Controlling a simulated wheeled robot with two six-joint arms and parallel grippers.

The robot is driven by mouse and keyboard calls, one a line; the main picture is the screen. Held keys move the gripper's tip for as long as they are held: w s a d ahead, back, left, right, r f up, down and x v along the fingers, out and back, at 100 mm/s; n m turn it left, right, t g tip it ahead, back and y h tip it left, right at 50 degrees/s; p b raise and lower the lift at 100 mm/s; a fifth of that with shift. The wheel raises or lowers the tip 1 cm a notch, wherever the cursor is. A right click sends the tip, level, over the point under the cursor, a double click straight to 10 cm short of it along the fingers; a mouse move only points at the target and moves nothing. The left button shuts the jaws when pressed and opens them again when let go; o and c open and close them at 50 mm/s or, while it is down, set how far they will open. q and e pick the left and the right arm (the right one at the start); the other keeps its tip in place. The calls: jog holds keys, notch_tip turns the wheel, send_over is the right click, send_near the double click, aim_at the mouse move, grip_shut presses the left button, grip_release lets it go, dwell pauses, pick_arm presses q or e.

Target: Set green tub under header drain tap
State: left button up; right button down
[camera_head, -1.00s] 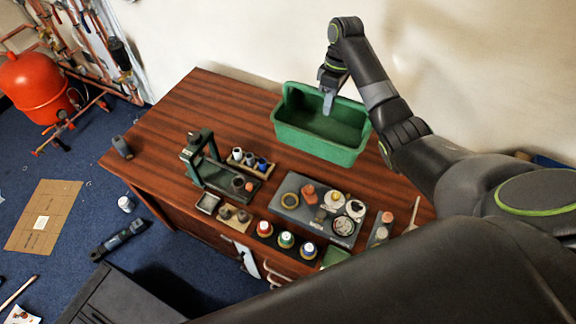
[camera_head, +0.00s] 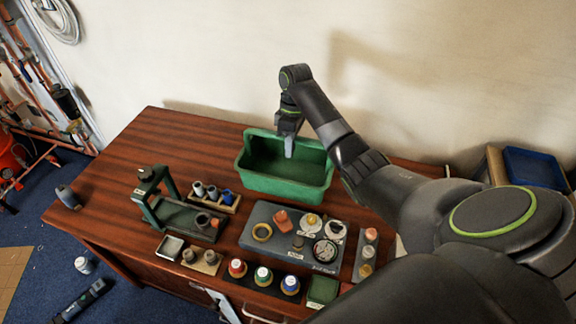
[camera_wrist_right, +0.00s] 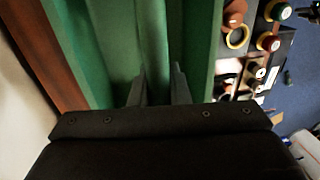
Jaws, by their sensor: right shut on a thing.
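The green tub (camera_head: 286,186) is an open rectangular basin with a raised back wall, at the back of the wooden table in the head view. My right gripper (camera_head: 289,151) points down at the tub's back side and is shut on its wall. In the right wrist view, the two fingers (camera_wrist_right: 160,88) reach down with green tub wall (camera_wrist_right: 118,45) around and between them. Copper pipework (camera_head: 35,110) stands at the far left of the head view; I cannot make out the drain tap there. My left gripper is out of view.
The wooden table (camera_head: 110,185) carries a green-grey stand (camera_head: 150,190), a grey tray (camera_head: 265,215) of small parts and several coloured-capped pots in front of the tub. A blue-lined box (camera_head: 535,167) is at the right. Blue floor lies left of the table.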

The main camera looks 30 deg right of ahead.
jog(key=shift+f+p, duration=0.3)
jog(key=shift+f, duration=2.05)
jog(key=c, duration=1.4)
grip_release()
jog(key=shift+f, duration=0.1)
jog(key=shift+o, duration=0.2)
